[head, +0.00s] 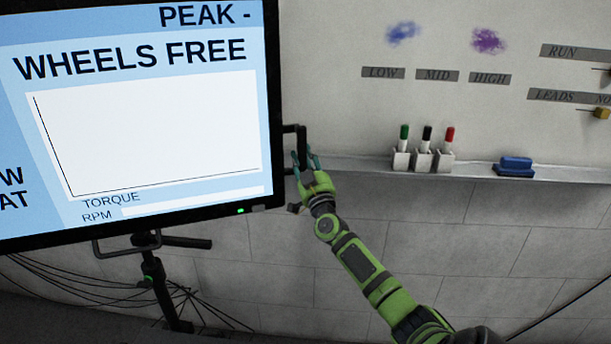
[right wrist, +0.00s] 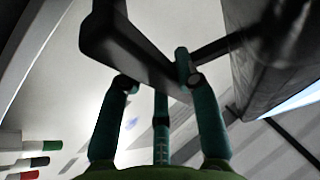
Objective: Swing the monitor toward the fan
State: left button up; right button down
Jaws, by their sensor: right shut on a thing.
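The monitor (head: 150,110) fills the left of the head view, with its lit screen reading "WHEELS FREE". A dark handle (head: 301,140) sticks out from its right edge. My right gripper (head: 306,163) is at this handle, its teal fingers shut on it. In the right wrist view the fingers (right wrist: 160,90) close around the dark handle bar (right wrist: 135,50), and part of the monitor (right wrist: 270,60) shows at the upper right. The monitor stands on a dark post (head: 160,285) with a green knob. The fan is not in view, and neither is my left gripper.
A whiteboard (head: 340,70) hangs behind, with a ledge (head: 360,165) holding marker cups (head: 423,158) and a blue eraser (head: 515,166). Loose cables (head: 80,285) hang below the monitor. The wall below the ledge is bare.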

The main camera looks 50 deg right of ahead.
pick_arm(q)
jog(key=shift+f, duration=0.25)
pick_arm(e)
jog(key=shift+d+r, duration=0.2)
jog(key=shift+r, duration=0.35)
pick_arm(q)
jog(key=shift+d, duration=0.1)
pick_arm(e)
jog(key=shift+r, duration=0.1)
jog(key=c, duration=1)
grip_release()
jog(key=shift+o, duration=0.6)
jog(key=shift+w+d+f, duration=0.2)
jog(key=shift+w+f, duration=0.3)
jog(key=shift+f, duration=0.15)
jog(key=shift+s+a, duration=0.25)
jog(key=shift+s, duration=0.05)
jog(key=v, duration=1.1)
jog(key=shift+s, duration=0.2)
jog(key=shift+f, duration=0.15)
